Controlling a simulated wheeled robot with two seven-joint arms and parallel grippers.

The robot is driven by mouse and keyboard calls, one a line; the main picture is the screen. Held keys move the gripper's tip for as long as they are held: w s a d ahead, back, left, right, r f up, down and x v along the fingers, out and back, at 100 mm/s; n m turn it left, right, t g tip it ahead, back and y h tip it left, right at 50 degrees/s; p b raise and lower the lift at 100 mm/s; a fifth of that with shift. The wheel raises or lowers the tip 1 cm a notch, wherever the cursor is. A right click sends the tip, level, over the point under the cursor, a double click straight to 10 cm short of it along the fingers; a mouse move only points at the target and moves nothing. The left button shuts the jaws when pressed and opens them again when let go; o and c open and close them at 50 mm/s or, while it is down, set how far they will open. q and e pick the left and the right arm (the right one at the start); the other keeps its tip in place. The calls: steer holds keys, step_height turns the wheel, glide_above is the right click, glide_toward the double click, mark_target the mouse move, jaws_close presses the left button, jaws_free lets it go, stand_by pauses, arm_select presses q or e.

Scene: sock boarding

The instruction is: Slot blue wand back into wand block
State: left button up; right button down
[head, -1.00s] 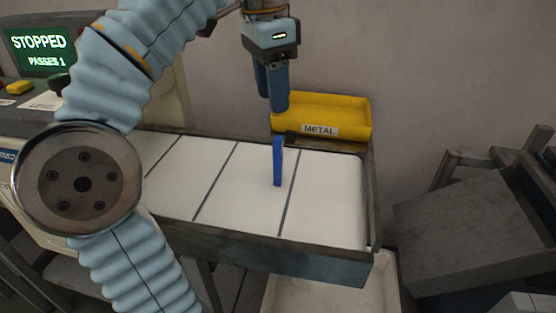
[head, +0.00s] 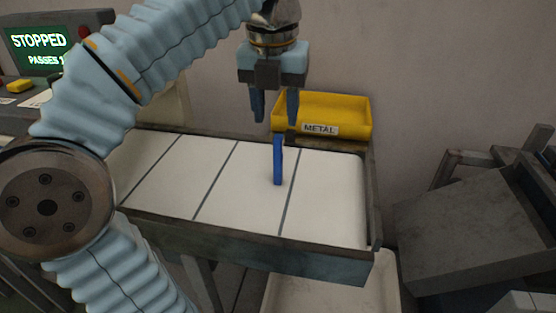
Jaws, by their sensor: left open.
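The blue wand (head: 278,160) stands upright on the white belt surface, between two dark cross lines near the belt's far edge. My left gripper (head: 275,118) hangs above the wand, fingers pointing down. It is open and empty, with a gap between its two dark blue fingers, and the wand's top is just below that gap. I cannot tell whether the fingertips are exactly in line with the wand in depth. No wand block can be made out in the head view. My right gripper is not in view.
The white belt (head: 225,195) has dark rails along its edges. A yellow bin (head: 350,108) labelled METAL stands behind it. A console screen (head: 38,42) reads STOPPED. A pale tray (head: 330,290) lies below the belt and a dark slanted panel (head: 465,220) stands at right.

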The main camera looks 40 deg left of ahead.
mark_target(278, 149)
arm_select(q)
steer(key=f, duration=0.3)
steer(key=w+f+b, duration=0.1)
steer(key=f, duration=0.5)
steer(key=shift+w+a+f, duration=0.15)
steer(key=shift+a, duration=0.15)
jaws_close()
